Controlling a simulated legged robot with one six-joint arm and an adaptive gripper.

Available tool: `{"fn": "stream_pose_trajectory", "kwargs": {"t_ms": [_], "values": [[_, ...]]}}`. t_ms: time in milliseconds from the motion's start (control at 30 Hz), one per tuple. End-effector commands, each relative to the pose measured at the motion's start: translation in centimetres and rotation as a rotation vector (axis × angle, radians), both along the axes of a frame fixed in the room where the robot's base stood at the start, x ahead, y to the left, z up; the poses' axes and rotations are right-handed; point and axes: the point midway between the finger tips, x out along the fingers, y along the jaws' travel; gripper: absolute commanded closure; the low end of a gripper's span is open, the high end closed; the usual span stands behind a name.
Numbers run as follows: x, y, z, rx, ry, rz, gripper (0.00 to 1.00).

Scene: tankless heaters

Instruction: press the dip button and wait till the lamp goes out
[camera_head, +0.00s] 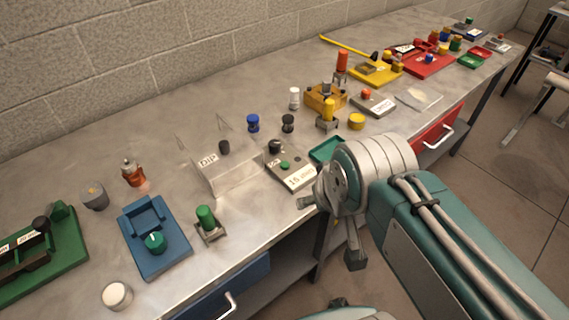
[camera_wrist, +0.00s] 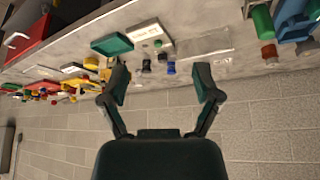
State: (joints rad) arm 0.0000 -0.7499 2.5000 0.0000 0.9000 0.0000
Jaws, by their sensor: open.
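A clear box (camera_head: 222,172) with a label reading "DIP" stands on the bench left of centre. A dark round knob (camera_head: 224,147) shows at it; I cannot tell whether it is the dip button. The clear box also shows in the wrist view (camera_wrist: 205,42). An amber, glass-like piece (camera_head: 133,173) stands to its left; I cannot tell whether it is the lamp or whether any lamp is lit. My gripper (camera_wrist: 162,84) is open and empty in the wrist view, its two fingers apart. In the head view my arm's end is at the bench's front edge, right of the box.
A grey panel (camera_head: 302,178) with a green button and black knob sits right of the box, beside a green tray (camera_head: 327,150). A blue fixture (camera_head: 152,238) and green-topped post (camera_head: 207,222) stand front left. Blue (camera_head: 253,123) and black (camera_head: 288,123) knobs stand behind. The brick wall bounds the bench.

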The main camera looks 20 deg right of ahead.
Motion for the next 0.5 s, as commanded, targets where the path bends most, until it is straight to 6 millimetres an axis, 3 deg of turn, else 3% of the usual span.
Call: {"fn": "stream_pose_trajectory", "kwargs": {"t_ms": [200,233,400,500], "values": [[0.0,0.0,0.0,0.0,0.0,0.0,0.19],[0.0,0.0,0.0,0.0,0.0,0.0,0.23],[0.0,0.0,0.0,0.0,0.0,0.0,0.99],[0.0,0.0,0.0,0.0,0.0,0.0,1.0]]}}
